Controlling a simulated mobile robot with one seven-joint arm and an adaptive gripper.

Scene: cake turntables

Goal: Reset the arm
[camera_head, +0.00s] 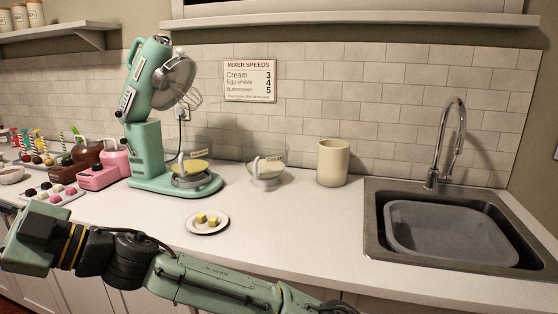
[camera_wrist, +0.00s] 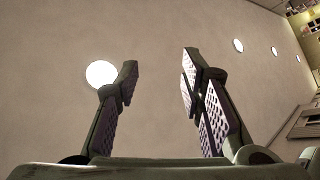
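My gripper (camera_wrist: 160,85) shows in the wrist view with its two fingers apart and nothing between them. The wrist view faces the plain ceiling (camera_wrist: 145,35) with several round lights, so the gripper points upward or away from the counter. In the head view my green and black arm lies across the lower left, in front of the counter's front edge. The gripper's fingertips cannot be made out in the head view.
A green stand mixer (camera_head: 145,150) with its head tilted up stands on the white counter (camera_head: 280,220). A glass bowl (camera_head: 266,172), a cream canister (camera_head: 333,163), a plate (camera_head: 222,229) with yellow cubes and a sink (camera_head: 450,232) are to its right. Pink items and sweets crowd the left.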

